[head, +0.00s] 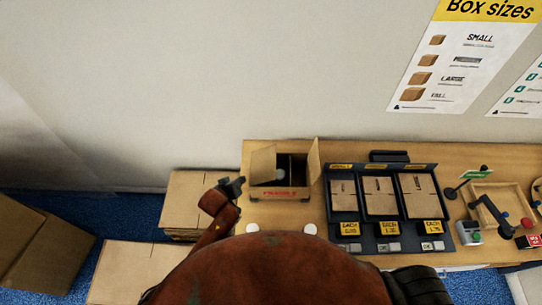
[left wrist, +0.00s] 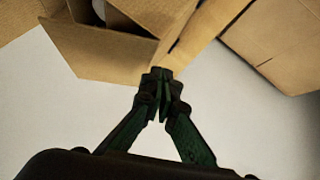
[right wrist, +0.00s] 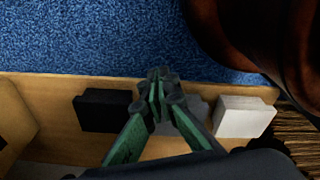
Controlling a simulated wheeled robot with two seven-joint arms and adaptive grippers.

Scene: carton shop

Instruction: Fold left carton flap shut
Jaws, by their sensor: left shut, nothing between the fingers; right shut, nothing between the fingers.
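The open carton (head: 290,193) stands on the bench with a red fragile label on its front. Its left flap (head: 263,165) stands up, and its right flap (head: 314,161) stands up too. A pale round item (head: 280,174) shows inside. My left gripper (head: 236,185) is shut and empty, just left of the carton. In the left wrist view its closed fingertips (left wrist: 162,76) are close to brown cardboard (left wrist: 100,50); I cannot tell whether they touch. My right gripper (right wrist: 160,76) is shut and empty near a wooden edge, hidden in the head view.
A dark rack (head: 384,240) with flat cartons and yellow tags stands right of the carton. A wooden tray (head: 505,197) lies farther right. Stacked cardboard (head: 190,190) is left of the bench. A black block (right wrist: 103,110) and a white block (right wrist: 244,117) are by my right gripper.

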